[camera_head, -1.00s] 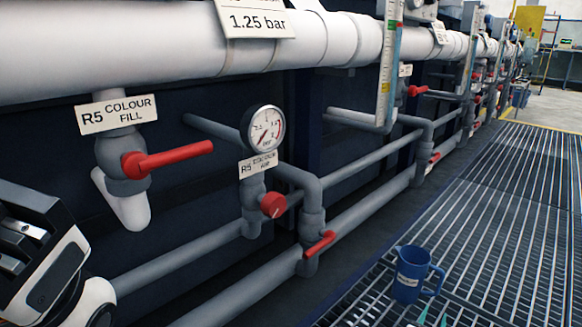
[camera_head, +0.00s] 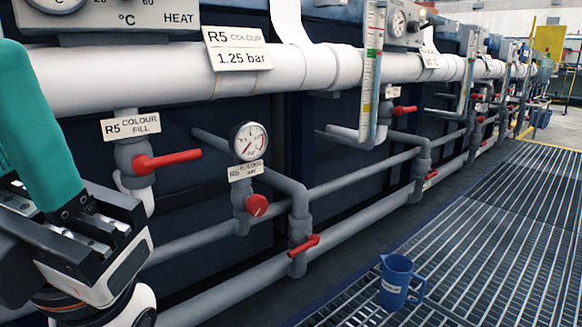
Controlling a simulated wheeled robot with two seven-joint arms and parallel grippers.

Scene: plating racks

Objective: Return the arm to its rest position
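My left gripper (camera_head: 28,125) is at the left edge, in front of the white pipe and to the left of the red fill-valve handle. A long teal finger points upward from its dark and white body. My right gripper is out of view.
A pressure gauge (camera_head: 249,141) stands above a red knob (camera_head: 257,205). Another red handle (camera_head: 304,244) sits on the grey pipework. A thick white pipe (camera_head: 150,80) runs along the tanks. A blue jug (camera_head: 396,282) stands on the walkway grating (camera_head: 480,240), which is otherwise clear.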

